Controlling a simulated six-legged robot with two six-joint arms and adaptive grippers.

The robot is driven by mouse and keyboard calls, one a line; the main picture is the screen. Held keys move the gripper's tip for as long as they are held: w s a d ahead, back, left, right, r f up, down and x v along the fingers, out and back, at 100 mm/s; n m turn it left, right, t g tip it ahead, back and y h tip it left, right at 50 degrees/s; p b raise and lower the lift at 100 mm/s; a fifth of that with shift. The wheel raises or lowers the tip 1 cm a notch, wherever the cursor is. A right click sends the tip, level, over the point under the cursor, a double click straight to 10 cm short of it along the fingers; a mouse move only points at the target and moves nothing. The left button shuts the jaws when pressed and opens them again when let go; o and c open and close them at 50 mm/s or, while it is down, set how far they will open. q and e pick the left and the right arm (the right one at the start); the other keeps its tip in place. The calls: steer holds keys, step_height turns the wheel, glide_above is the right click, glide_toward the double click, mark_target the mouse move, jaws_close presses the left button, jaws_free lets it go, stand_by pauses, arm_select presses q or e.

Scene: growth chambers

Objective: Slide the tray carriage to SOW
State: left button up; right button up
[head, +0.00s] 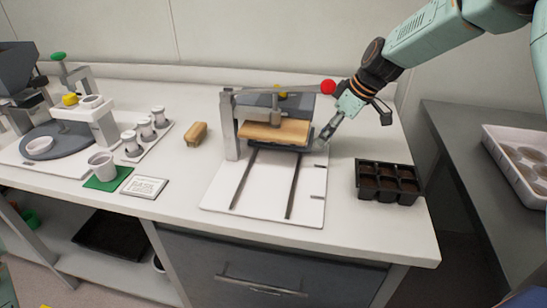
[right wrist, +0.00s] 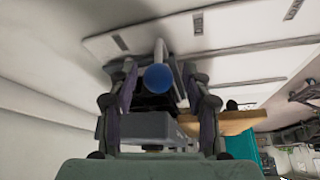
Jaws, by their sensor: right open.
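The tray carriage (head: 275,146) is a dark flat piece at the back end of two dark rails on a white base plate (head: 232,207), under a grey frame. A tan, wood-coloured block (head: 273,131) shows just above it. My right gripper (head: 324,138) is at the carriage's right side. In the right wrist view my right gripper (right wrist: 160,92) is open, with a blue round knob (right wrist: 159,77) between its fingers. I cannot tell whether the fingers touch the knob. The knob is hidden in the head view. No SOW marking is legible. My left gripper is not in view.
A lever with a red ball (head: 328,87) sticks out above my right gripper. A black cell tray (head: 387,200) stands to the right of the base plate. A tan block (head: 196,134) and several small jars are to the left. The front rails are clear.

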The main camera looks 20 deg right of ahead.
steer(key=shift+r+p, duration=3)
steer(key=shift+r, duration=0.95)
steer(key=shift+f, duration=0.1)
